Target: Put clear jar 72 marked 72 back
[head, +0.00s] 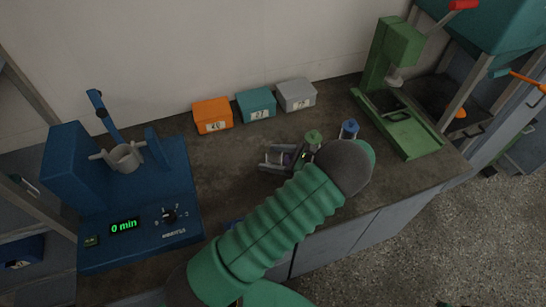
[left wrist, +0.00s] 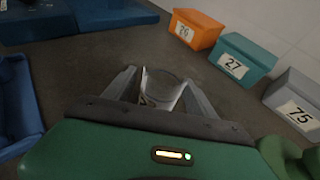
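My left gripper (head: 266,157) points left, low over the middle of the bench. In the left wrist view its two fingers (left wrist: 162,82) stand apart with a clear, open-topped jar (left wrist: 161,88) between them. A narrow gap shows between the left finger and the jar; the right finger looks close to or touching it. The jar's marking is not readable, so I cannot confirm 72. In the head view the gripper largely hides the jar. My right gripper is not in view.
Along the wall stand an orange box (head: 212,115), a teal box (head: 257,104) marked 27 and a grey box (head: 296,95) marked 75. A blue shaker (head: 135,225) reading 0 min, with an empty-looking ring holder, is at left. A green lever press (head: 402,130) is at right.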

